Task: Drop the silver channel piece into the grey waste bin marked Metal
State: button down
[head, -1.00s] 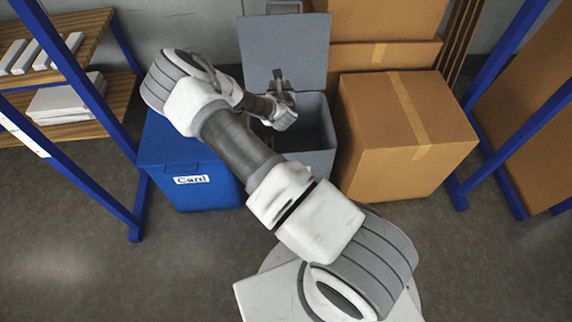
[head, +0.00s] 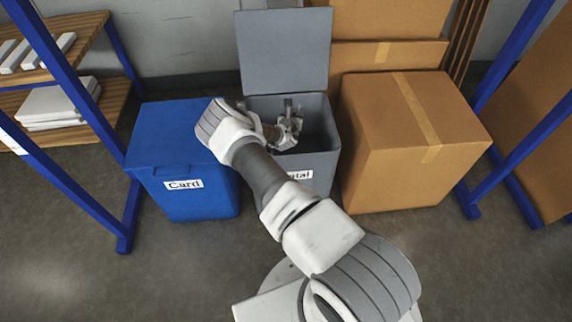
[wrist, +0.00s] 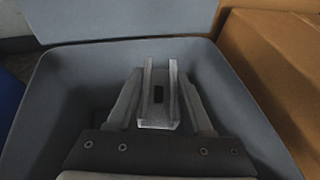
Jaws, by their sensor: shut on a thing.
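The grey waste bin (head: 318,165) stands between the blue bin and the cardboard boxes. Its lid (head: 285,50) is up, and its label is partly hidden by my arm, with "tal" showing. In the wrist view the bin's rim (wrist: 55,75) surrounds my gripper (wrist: 160,112). My gripper is shut on the silver channel piece (wrist: 158,118), a U-shaped piece with a dark slot, held between the fingers over the bin's open inside. In the head view my gripper (head: 290,115) is at the bin's mouth; the piece is too small to make out clearly there.
A blue bin (head: 190,185) labelled "Card" with its lid shut stands left of the grey bin. A large cardboard box (head: 400,150) stands close on the right. Blue rack posts (head: 70,195) rise on both sides. The floor in front is clear.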

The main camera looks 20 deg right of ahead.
jog(key=shift+f, duration=0.8)
jog(key=shift+c, duration=1.1)
grip_release()
jog(key=p+v, duration=0.4)
jog(key=v, duration=1.3)
jog(key=shift+s, duration=0.25)
